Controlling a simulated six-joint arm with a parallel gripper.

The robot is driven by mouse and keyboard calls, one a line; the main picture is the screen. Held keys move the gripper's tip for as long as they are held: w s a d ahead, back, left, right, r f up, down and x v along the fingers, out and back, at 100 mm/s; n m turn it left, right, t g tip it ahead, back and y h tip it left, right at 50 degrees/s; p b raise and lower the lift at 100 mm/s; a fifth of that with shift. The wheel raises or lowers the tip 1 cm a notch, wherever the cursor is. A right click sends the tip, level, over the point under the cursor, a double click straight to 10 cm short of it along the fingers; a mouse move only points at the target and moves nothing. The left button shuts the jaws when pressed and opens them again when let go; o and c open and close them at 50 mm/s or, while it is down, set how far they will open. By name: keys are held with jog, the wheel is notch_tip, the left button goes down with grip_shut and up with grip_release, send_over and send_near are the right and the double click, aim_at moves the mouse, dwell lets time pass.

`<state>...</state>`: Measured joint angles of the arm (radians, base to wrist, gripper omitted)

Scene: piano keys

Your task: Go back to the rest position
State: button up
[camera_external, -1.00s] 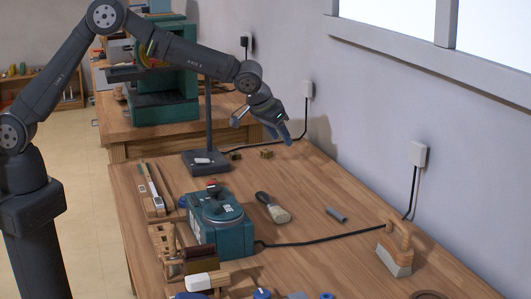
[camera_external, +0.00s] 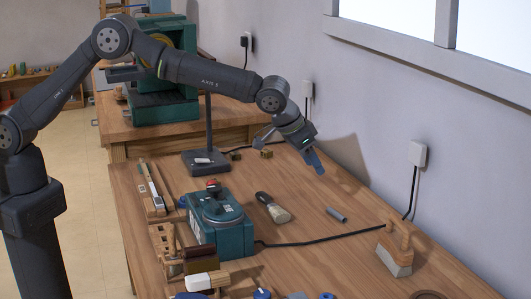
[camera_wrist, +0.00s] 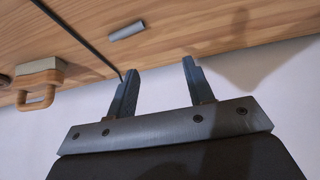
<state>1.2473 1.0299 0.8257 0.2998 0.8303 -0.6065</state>
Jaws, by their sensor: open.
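My gripper (camera_external: 316,163) is above the far part of the wooden workbench (camera_external: 300,220), near the wall. In the wrist view its two dark blue fingers (camera_wrist: 158,82) stand apart with nothing between them. The gripper is tilted downward and touches nothing that I can see. No piano keys show in either view.
A teal machine (camera_external: 220,223) stands on the bench, with a brush (camera_external: 272,207) beside it. A grey cylinder (camera_external: 336,214), also in the wrist view (camera_wrist: 126,30), lies near a black cable (camera_external: 315,238). A wood-handled block (camera_external: 396,250) stands at right. A lamp stand (camera_external: 209,130) rises behind.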

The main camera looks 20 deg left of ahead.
jog(key=w+f, duration=0.2)
jog(key=w, duration=0.1)
jog(key=w+f, duration=0.1)
jog(key=w, duration=0.2)
jog(key=w+f, duration=0.2)
jog(key=w, duration=0.1)
jog(key=shift+w+f, duration=0.25)
jog(key=shift+f, duration=0.05)
jog(key=shift+a, duration=0.1)
jog(key=o, duration=1.1)
jog(key=shift+o, duration=0.2)
jog(key=s+a+r+g+y, duration=0.15)
jog(key=a+r, duration=0.25)
jog(key=a, duration=0.6)
jog(key=s+a+r+g+y, duration=0.1)
jog(key=s+a+r, duration=0.25)
jog(key=a, duration=0.65)
jog(key=s+a+r+g+y, duration=0.2)
jog(key=a+r, duration=0.2)
jog(key=a, duration=0.5)
notch_tip(320, 180, down, 9)
jog(key=shift+a+f, duration=0.1)
notch_tip(320, 180, up, 10)
